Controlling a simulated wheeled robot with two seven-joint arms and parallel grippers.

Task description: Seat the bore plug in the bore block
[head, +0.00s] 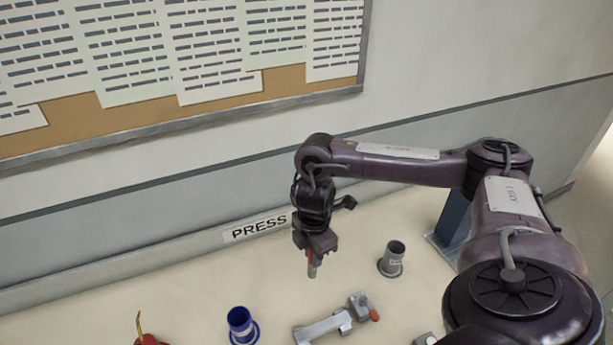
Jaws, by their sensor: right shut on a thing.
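My right gripper (312,264) points down above the bench and is shut on a small piece, seemingly the bore plug. The fingers hide most of the piece, and only a bit of red and grey shows there. I cannot tell for sure which thing is the bore block. A grey hollow cylinder on a flange (392,259) stands upright to the right of the gripper. A blue hollow cylinder on a flange (241,325) stands to the lower left. The gripper is apart from both. My left gripper is not in view.
A grey clamp-like tool (325,328) with a red-tipped end lies at the front middle. A red object with a yellow spout (147,339) is cut off at the bottom edge. A PRESS label (259,229) is at the wall's foot. The bench's left part is clear.

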